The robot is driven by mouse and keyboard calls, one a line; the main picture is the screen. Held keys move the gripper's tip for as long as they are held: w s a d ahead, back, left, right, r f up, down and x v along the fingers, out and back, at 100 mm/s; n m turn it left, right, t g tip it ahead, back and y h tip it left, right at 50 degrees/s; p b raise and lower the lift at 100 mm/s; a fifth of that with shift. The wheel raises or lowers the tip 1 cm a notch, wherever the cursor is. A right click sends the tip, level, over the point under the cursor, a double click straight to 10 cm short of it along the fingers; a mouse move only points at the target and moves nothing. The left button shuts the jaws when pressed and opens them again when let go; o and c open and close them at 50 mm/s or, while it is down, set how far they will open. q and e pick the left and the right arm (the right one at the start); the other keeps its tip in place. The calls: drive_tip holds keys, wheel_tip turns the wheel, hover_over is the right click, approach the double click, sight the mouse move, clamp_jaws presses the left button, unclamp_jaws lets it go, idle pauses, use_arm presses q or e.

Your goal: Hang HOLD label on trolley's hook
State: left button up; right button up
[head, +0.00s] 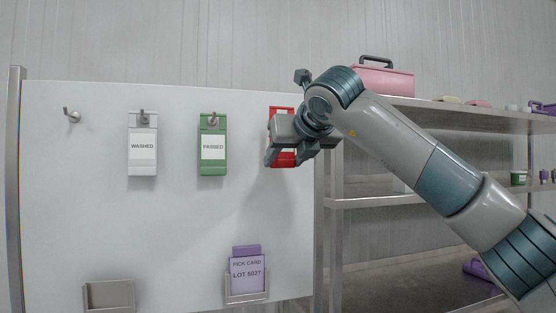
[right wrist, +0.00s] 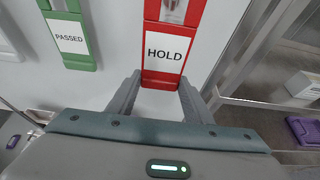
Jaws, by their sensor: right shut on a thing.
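The red HOLD label (head: 283,110) is at the right side of the white board, mostly covered by my right gripper (head: 287,159) in the head view. In the right wrist view, the HOLD label (right wrist: 163,66) shows its white text panel, with a metal hook (right wrist: 174,8) in its upper opening. My right gripper (right wrist: 160,82) is shut on the label's lower end, one finger at each side. The label hangs upright against the board. My left gripper is not in view. I cannot make out a trolley or its hook.
A green PASSED label (head: 213,168) and a white WASHED label (head: 143,168) hang on the board (head: 60,200). An empty hook (head: 71,115) is at far left. A purple pick card (head: 247,274) sits in a lower holder. Metal shelving (head: 440,113) stands at right.

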drive_tip(key=shift+s+d+b, duration=0.25)
drive_tip(key=shift+s+b, duration=0.35)
drive_tip(key=shift+s, duration=0.1)
drive_tip(key=shift+s+d+b, duration=0.2)
drive_tip(key=shift+s+b, duration=0.4)
drive_tip(key=shift+s, duration=0.05)
idle(0.8)
drive_tip(key=s+d+f+n+g+y+b, duration=0.1)
drive_tip(key=d+f+n+g+y, duration=0.15)
drive_tip(key=f, duration=1.55)
drive_tip(key=s+d+f+n+g+y+b, duration=0.15)
drive_tip(key=f+n+y, duration=0.25)
drive_tip(key=f, duration=1.3)
drive_tip(key=s+d+f, duration=0.7)
drive_tip(key=s+f, duration=0.3)
drive_tip(key=f, duration=0.3)
drive_tip(key=s+d+f+g, duration=0.1)
drive_tip(key=s+d+f, duration=0.6)
drive_tip(key=s+f, duration=0.4)
wheel_tip(320, 180, down, 2)
drive_tip(key=shift+f+n+b, duration=0.15)
drive_tip(key=shift+n+b, duration=0.2)
drive_tip(key=shift+y, duration=0.25)
